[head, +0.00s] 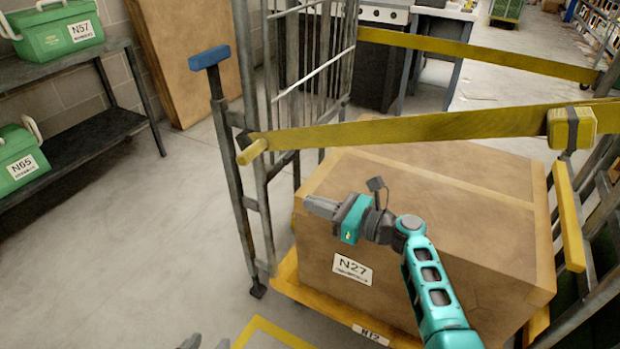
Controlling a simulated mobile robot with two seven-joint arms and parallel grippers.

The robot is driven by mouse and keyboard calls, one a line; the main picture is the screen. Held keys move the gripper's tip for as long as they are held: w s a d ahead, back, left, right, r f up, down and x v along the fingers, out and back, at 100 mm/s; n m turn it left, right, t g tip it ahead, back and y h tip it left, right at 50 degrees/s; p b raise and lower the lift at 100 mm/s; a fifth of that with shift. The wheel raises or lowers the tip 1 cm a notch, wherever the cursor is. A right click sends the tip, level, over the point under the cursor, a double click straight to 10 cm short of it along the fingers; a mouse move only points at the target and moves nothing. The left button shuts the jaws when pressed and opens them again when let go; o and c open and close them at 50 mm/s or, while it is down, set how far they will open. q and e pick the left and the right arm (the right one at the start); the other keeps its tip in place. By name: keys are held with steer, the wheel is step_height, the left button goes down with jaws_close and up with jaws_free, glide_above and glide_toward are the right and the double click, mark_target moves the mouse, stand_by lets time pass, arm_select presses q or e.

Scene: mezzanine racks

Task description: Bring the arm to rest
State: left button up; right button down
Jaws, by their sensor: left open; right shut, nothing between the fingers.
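My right arm, teal, comes up from the lower right, and its gripper (318,206) points left in front of the big cardboard box. The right fingers are shut together with nothing between them. I cannot tell whether they touch the box. Only the grey fingertips of my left gripper (205,343) show at the bottom edge, spread apart and empty. The rest of the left arm is out of view.
The box labelled N27 (440,265) sits on a yellow-edged cart (288,272) with metal side frames. A yellow strap (420,127) crosses above the box. Left, a dark rack (85,132) holds green cases (52,32). Floor between rack and cart is clear.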

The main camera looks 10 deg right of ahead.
steer(key=s+d+f+n+g+h+p, duration=0.1)
steer(key=s+d+f+n+h+p, duration=0.2)
steer(key=s+d+f+n+h, duration=0.25)
steer(key=s+d+f+n+h+p, duration=0.25)
steer(key=s+f+n, duration=0.25)
steer(key=s+n, duration=0.25)
arm_select(q)
steer(key=shift+y, duration=0.5)
steer(key=a+r+p, duration=0.1)
steer(key=s+a+r+p, duration=0.1)
steer(key=r, duration=0.1)
steer(key=a+r+p, duration=0.1)
steer(key=shift+s+a+r, duration=0.1)
steer(key=shift+s+r, duration=0.2)
steer(key=shift+r, duration=0.05)
arm_select(e)
steer(key=s+d+r+n+t+h, duration=0.1)
steer(key=s+r+n+h, duration=0.1)
steer(key=s+n, duration=0.4)
steer(key=s+d+r+n+t+h, duration=0.1)
steer(key=s+d+r+n+h, duration=0.1)
steer(key=s+r+n, duration=0.2)
steer(key=s+n, duration=0.2)
steer(key=n, duration=0.2)
steer(key=shift+s+r+n, duration=0.25)
steer(key=shift+r+n, duration=0.05)
steer(key=shift+r, duration=0.05)
arm_select(q)
steer(key=shift+d, duration=0.2)
